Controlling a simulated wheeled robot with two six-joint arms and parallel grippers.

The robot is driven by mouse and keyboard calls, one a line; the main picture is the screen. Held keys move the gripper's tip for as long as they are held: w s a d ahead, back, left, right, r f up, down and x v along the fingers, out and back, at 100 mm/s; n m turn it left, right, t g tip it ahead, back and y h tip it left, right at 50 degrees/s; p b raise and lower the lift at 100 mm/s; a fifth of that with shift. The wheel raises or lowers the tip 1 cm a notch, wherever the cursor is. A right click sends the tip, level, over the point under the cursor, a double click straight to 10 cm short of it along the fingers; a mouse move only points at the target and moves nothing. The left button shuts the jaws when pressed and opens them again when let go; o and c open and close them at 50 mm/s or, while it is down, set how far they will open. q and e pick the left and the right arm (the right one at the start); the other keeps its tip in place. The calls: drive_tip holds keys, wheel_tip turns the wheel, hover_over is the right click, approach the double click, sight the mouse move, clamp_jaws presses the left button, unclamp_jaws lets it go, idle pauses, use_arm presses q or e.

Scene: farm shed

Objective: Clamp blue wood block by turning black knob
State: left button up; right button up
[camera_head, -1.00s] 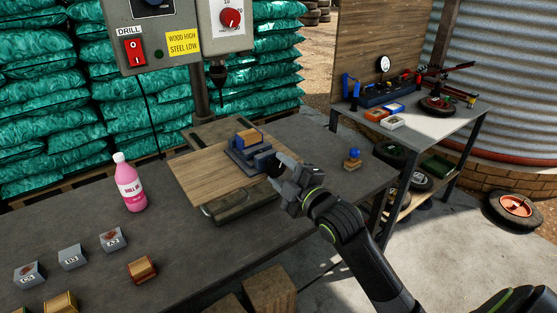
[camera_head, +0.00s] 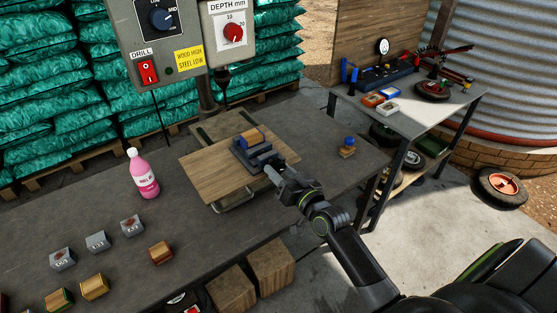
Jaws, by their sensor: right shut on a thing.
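A wood block with blue paint (camera_head: 252,136) sits in the dark grey vise (camera_head: 240,160), between its jaws. The vise stands on a wooden board on the workbench. My right gripper (camera_head: 272,174) reaches in from the lower right to the near right end of the vise. It is shut on the black knob there, and its fingers hide the knob. I cannot tell whether the vise jaws touch the block. My left gripper is out of view.
A pink bottle (camera_head: 144,178) stands left of the wooden board (camera_head: 205,178). Grey labelled blocks (camera_head: 98,242) and several wood blocks (camera_head: 94,287) lie at the front left. A drill control box (camera_head: 160,50) hangs above. Another blue-topped block (camera_head: 347,147) is at the right.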

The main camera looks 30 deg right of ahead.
drive_tip(key=m+p, duration=0.1)
drive_tip(key=m, duration=0.3)
drive_tip(key=shift+r, duration=0.15)
drive_tip(key=m, duration=0.3)
drive_tip(key=shift+p, duration=0.3)
drive_tip(key=o, duration=1.1)
drive_tip(key=shift+f, duration=0.2)
